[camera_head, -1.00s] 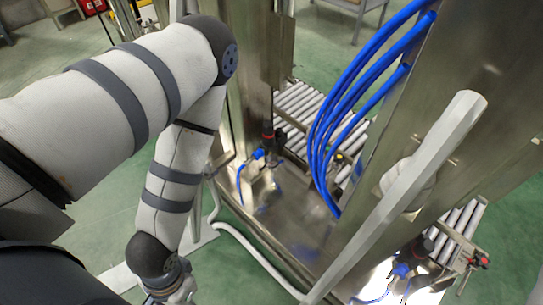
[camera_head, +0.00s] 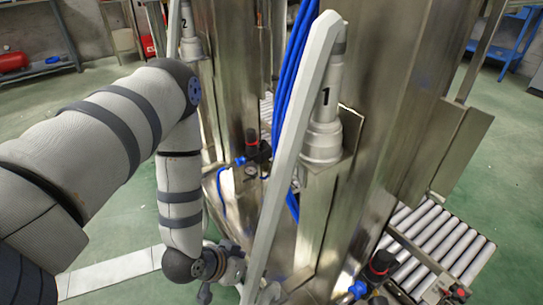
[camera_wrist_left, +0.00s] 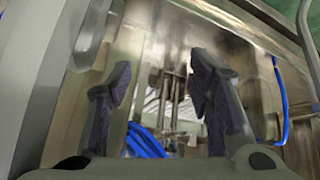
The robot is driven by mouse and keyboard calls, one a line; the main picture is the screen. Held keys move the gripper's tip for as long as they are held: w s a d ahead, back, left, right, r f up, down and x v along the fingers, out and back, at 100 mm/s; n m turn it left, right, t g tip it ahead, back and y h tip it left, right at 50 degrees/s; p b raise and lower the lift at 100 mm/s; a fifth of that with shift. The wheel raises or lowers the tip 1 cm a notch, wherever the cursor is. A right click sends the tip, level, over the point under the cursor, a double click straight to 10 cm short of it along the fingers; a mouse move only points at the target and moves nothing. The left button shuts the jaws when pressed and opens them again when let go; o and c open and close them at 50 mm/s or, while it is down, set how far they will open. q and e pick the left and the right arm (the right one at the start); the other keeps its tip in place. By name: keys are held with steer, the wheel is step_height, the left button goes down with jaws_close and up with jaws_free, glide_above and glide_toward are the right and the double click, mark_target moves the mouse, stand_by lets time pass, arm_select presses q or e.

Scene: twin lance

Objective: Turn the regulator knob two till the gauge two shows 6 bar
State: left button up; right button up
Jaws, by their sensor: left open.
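A regulator with a black-and-red knob (camera_head: 252,138) and a small gauge (camera_head: 250,171) sits low on the steel machine, beyond my left forearm. A second black-and-red knob (camera_head: 381,264) is at the lower right, by blue fittings. No number shows on either knob, and the gauge's reading is too small to tell. My left gripper (camera_head: 228,272) is low in the head view, left of a pale bar and apart from both knobs. In the left wrist view its two dark fingers (camera_wrist_left: 160,70) are spread with nothing held between them. My right gripper is out of view.
A long pale bar (camera_head: 291,150) slants across the machine's front. Grey cylinders marked 1 (camera_head: 325,100) and 2 (camera_head: 188,38) stand upright. Blue hoses (camera_head: 287,85) run down the steel. A roller conveyor (camera_head: 440,240) is at the right. Green floor (camera_head: 115,215) is open at the left.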

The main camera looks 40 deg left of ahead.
arm_select(q)
steer(key=w+a+t+y+b, duration=0.1)
steer(key=w+a+t+b, duration=0.25)
steer(key=w+a, duration=0.4)
steer(key=n+t+y+b, duration=0.2)
steer(key=t+y+b, duration=0.3)
steer(key=t, duration=0.2)
glide_toward(249, 136)
steer(key=b+x, duration=0.3)
steer(key=x, duration=0.6)
steer(key=shift+w+a, duration=0.15)
steer(key=shift+w, duration=0.15)
steer(key=shift+w+a+r, duration=0.1)
steer(key=shift+w, duration=0.15)
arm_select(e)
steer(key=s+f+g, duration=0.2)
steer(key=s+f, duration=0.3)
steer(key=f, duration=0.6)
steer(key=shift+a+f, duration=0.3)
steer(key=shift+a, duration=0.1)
arm_select(q)
steer(key=shift+c, duration=0.6)
